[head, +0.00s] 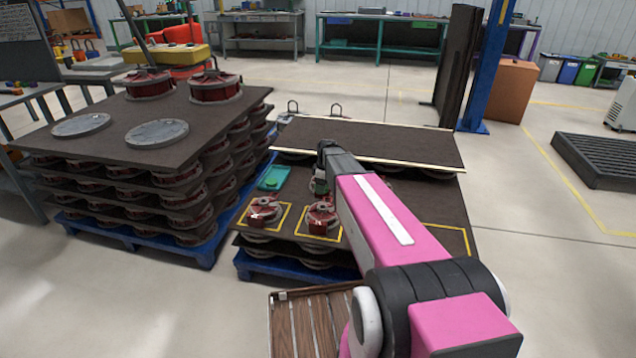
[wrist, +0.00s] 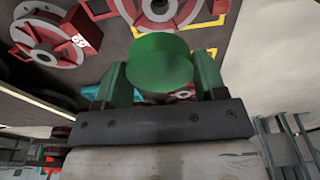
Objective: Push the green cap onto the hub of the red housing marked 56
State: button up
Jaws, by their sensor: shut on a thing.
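My gripper (wrist: 160,80) is shut on the green cap (wrist: 160,60), which sits between its two green fingers in the wrist view. In the head view my gripper (head: 320,183) is just behind and above the right one of two red housings (head: 321,219). The left red housing (head: 263,212) stands beside it; both have white marks too small to read there. In the wrist view one red housing (wrist: 40,35) at upper left bears a white two-digit mark I cannot read surely. Another housing (wrist: 160,8) is cut by the top edge, above the cap. The cap appears apart from both.
The housings stand in yellow squares on a dark board (head: 410,205) over a blue pallet. A teal tray (head: 273,178) lies behind the left housing. A raised dark panel (head: 370,141) is behind my gripper. A tall stack of boards (head: 200,105) stands at left.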

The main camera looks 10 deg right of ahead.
aim_at(322, 206)
jog(key=shift+s+d+f, duration=0.1)
jog(key=shift+s+d, duration=0.15)
jog(key=shift+s, duration=0.1)
jog(key=shift+f, duration=4.85)
jog(key=o, duration=1)
jog(key=shift+r, duration=0.1)
